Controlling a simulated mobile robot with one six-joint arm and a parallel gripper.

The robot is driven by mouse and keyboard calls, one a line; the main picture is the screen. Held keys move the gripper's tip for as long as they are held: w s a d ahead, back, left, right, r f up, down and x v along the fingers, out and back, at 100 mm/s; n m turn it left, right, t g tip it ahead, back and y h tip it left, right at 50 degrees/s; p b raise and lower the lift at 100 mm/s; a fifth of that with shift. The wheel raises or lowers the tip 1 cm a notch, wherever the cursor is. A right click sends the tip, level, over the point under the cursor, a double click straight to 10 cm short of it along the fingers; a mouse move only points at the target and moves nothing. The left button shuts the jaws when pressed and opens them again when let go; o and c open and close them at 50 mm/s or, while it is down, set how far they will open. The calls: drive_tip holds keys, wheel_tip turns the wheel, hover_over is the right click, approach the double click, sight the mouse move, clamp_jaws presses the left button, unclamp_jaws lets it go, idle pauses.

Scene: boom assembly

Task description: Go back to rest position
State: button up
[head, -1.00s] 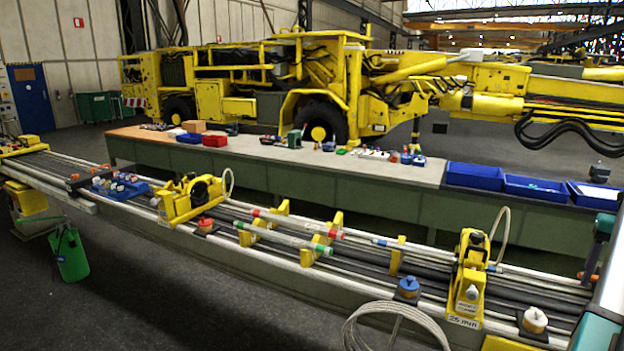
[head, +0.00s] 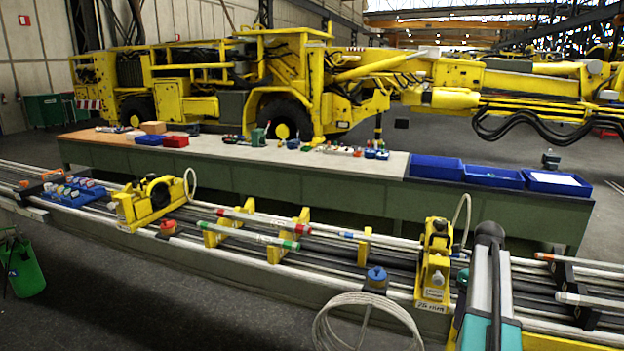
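My gripper is not in view. A teal and white body with a dark cylinder on top (head: 488,290) stands in the lower right of the head view, in front of the boom; I cannot tell whether it is part of my arm. The long boom assembly (head: 330,262) with rails, hoses and yellow brackets runs across the foreground. A yellow clamp unit (head: 435,262) sits on it at the right, and another yellow unit (head: 150,203) sits at the left.
A green workbench (head: 330,192) with small parts and blue bins (head: 492,175) stands behind the boom. A coiled white hose (head: 365,322) hangs at the front. A green bucket (head: 24,270) is at the left. A yellow machine (head: 290,85) fills the back. Dark floor (head: 130,310) is free at the front left.

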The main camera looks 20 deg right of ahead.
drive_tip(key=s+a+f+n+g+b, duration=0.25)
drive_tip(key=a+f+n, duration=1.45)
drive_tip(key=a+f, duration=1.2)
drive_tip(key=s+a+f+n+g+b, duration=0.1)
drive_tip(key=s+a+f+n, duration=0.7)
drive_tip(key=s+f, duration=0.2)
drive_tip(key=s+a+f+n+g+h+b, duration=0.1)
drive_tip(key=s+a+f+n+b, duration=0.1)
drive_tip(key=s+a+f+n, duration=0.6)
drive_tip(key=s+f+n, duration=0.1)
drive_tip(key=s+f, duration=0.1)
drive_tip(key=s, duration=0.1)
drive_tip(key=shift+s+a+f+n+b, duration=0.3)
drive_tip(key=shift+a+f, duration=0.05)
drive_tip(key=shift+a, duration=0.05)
